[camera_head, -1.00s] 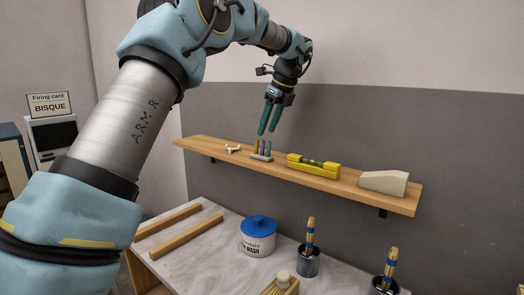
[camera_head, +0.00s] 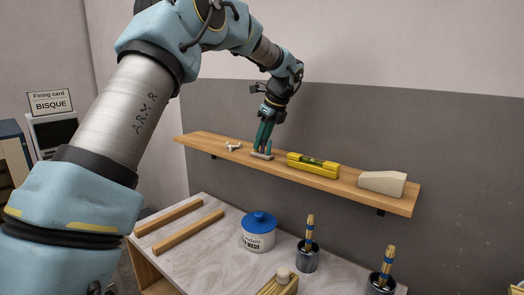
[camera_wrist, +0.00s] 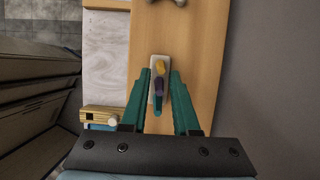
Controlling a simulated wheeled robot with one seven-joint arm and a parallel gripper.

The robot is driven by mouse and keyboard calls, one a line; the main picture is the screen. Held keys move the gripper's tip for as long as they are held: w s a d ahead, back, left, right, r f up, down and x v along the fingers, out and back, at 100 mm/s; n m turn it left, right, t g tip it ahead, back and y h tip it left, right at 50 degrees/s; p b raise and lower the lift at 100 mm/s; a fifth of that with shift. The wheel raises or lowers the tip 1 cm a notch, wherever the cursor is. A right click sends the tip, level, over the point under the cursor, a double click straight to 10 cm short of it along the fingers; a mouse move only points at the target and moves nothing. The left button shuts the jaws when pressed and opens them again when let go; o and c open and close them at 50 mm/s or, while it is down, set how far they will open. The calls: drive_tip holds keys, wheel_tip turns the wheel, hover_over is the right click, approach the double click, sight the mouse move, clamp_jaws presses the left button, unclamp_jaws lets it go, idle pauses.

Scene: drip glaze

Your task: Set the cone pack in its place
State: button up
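The cone pack (camera_head: 262,156) is a small pale base with several coloured cones standing on it. It sits on the wooden wall shelf (camera_head: 350,190). In the wrist view the cone pack (camera_wrist: 158,64) shows a yellow and a purple cone. My gripper (camera_head: 264,148) is down at the shelf, its green fingers in front of most of the cones. In the wrist view my gripper (camera_wrist: 160,75) has one finger on each side of the pack, with narrow gaps; the fingers look open. Whether either finger touches the pack is hard to tell.
On the shelf, a small white pronged piece (camera_head: 233,146) lies left of the pack; a yellow level (camera_head: 313,165) and a cream wedge block (camera_head: 382,183) lie right. Below are a blue-lidded jar (camera_head: 258,235), brush cups (camera_head: 307,258) and wooden strips (camera_head: 188,233). A BISQUE firing card (camera_head: 50,103) stands left.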

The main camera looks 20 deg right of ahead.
clamp_jaws()
drive_tip(key=shift+r, duration=0.1)
idle(0.3)
